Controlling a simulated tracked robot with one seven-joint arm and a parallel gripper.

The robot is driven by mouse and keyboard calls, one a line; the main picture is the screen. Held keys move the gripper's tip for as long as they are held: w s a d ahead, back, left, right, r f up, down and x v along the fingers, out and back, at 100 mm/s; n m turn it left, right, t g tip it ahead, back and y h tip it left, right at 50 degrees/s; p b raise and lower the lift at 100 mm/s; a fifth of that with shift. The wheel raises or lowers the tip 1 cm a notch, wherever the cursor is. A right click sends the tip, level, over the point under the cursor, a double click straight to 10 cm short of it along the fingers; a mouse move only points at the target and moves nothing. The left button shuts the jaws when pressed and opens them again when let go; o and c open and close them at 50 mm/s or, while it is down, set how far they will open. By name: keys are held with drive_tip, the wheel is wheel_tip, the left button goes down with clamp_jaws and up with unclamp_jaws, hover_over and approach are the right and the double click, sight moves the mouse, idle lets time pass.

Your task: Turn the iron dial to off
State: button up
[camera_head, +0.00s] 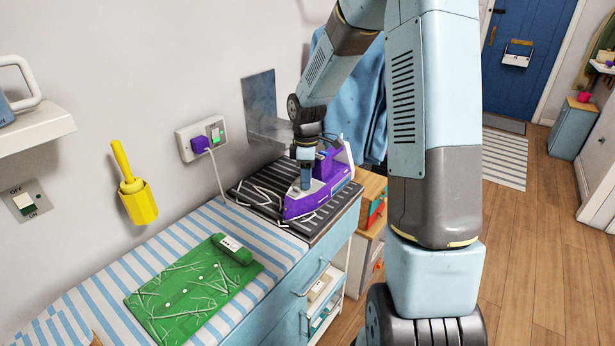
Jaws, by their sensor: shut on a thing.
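The purple and white iron (330,178) rests on a dark striped mat (262,192) at the far end of the counter, by the wall. My gripper (306,182) reaches down from above onto the iron's upper side and is shut at the place of its dial. The dial itself is hidden by the gripper, so its setting cannot be read.
A white cord runs from the purple plug (200,144) in the wall socket (188,136) down to the mat. A yellow holder (140,203) hangs on the wall. Wooden floor (530,260) is clear at right.

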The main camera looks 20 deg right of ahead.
drive_tip(key=shift+n, duration=2.2)
drive_tip(key=o, duration=0.9)
drive_tip(key=shift+c, duration=0.2)
wheel_tip(320, 180, up, 14)
drive_tip(key=shift+w+f, duration=0.2)
drive_tip(key=shift+w, duration=0.2)
